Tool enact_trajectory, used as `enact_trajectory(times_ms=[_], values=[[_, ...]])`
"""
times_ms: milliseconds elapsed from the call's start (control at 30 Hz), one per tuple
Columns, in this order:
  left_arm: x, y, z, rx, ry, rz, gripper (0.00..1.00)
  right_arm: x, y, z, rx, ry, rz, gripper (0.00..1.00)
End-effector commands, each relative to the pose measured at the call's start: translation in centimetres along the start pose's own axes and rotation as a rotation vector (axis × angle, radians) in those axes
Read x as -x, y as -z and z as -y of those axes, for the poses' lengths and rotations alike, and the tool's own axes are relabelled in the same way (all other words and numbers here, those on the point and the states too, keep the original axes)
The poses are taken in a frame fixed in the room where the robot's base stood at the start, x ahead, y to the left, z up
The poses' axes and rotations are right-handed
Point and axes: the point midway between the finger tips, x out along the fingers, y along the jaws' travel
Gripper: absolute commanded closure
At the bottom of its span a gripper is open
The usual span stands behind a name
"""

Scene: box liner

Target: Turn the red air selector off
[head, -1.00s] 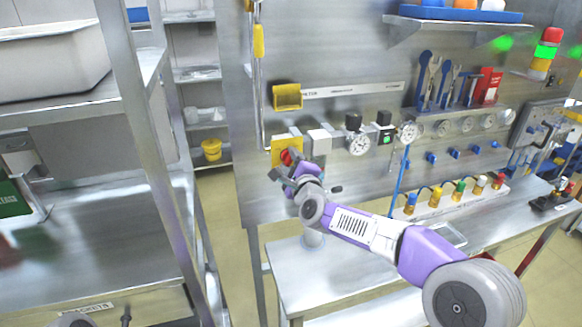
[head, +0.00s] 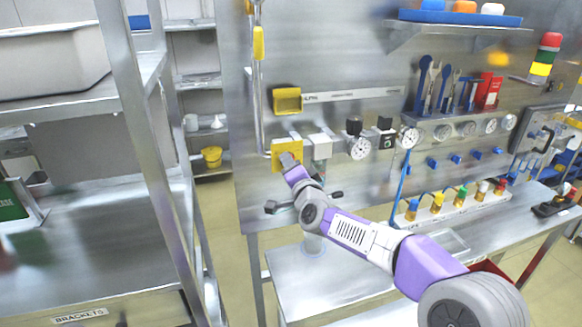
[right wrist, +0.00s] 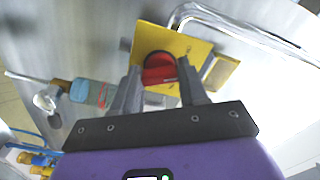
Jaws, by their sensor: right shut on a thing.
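The red air selector (right wrist: 160,68) is a round knob on a square yellow plate (right wrist: 205,47), which is fixed to the metal wall panel. My right gripper (right wrist: 160,76) has one finger on each side of the knob in the right wrist view and is shut on it. In the head view the yellow plate (head: 279,148) shows behind my right gripper (head: 287,160). There the gripper hides the knob. My left gripper is not in view.
A clear-bowled air unit (right wrist: 92,93) sits close beside the plate. A yellow holder (head: 287,100) is above it, and a gauge (head: 360,148) is to the right. A bench (head: 290,275) stands below. A metal shelf rack (head: 140,130) is at the left.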

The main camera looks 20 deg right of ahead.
Motion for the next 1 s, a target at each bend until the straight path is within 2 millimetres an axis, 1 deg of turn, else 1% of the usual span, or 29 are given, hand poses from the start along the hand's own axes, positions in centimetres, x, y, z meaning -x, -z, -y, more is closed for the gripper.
enact_trajectory(times_ms=[200,400,633,1000], values=[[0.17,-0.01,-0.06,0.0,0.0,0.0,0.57,0.01,-0.01,0.0,0.156,0.0,0.0,0.88],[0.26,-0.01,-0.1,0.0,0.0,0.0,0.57,0.0,-0.01,-0.01,0.253,0.0,0.0,0.88],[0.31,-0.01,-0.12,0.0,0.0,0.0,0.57,0.0,0.03,-0.07,0.307,0.0,0.0,0.88],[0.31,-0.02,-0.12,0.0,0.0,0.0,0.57,0.0,0.03,-0.08,0.319,0.0,0.0,0.88]])
